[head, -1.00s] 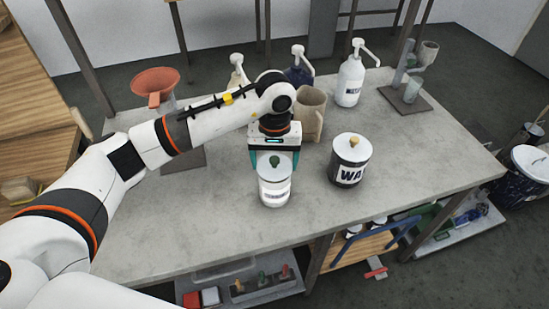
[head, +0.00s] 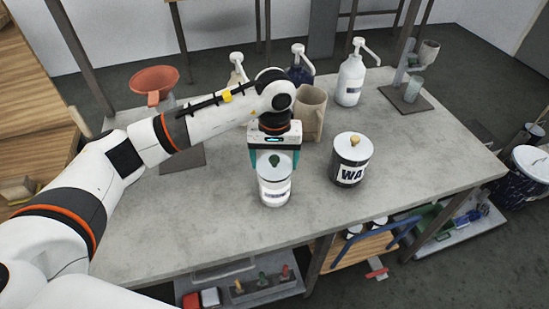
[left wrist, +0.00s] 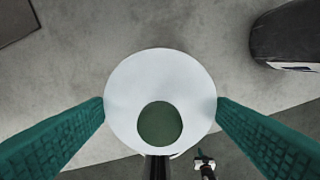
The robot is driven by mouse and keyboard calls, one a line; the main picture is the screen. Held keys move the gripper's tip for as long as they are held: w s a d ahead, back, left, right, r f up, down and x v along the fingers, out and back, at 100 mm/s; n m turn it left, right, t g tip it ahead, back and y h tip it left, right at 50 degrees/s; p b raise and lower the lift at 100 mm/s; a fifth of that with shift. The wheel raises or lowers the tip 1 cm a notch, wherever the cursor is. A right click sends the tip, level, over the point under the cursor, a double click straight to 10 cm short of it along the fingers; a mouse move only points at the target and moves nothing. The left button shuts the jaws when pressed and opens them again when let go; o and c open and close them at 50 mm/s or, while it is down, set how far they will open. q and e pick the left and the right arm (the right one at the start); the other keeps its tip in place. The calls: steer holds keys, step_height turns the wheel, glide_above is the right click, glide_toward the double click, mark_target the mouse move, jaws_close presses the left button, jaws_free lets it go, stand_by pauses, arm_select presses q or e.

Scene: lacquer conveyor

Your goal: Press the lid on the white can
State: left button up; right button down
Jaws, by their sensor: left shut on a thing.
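I cannot tell whether the lid is fully seated. My left gripper (head: 274,166) points down over the can and is shut on the lid, with a teal finger at each side. In the left wrist view the lid (left wrist: 160,75) is between the two fingers and hides the can below. My right gripper is not in view.
A dark-and-white labelled can (head: 350,165) with a yellow knob stands to the right. A beige jug (head: 311,112) stands close behind the gripper. Pump bottles (head: 350,80) and an orange funnel (head: 156,82) are farther back. The table's front (head: 180,235) is clear.

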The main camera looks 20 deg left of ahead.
arm_select(q)
steer(key=b, duration=0.2)
steer(key=shift+f+b, duration=0.2)
steer(key=shift+b, duration=0.2)
stand_by(2.3)
stand_by(0.4)
steer(key=o, duration=0.9)
steer(key=shift+o, duration=0.2)
steer(key=shift+r+p, duration=1.3)
steer(key=shift+r, duration=2.25)
jaws_close()
steer(key=shift+f, duration=0.2)
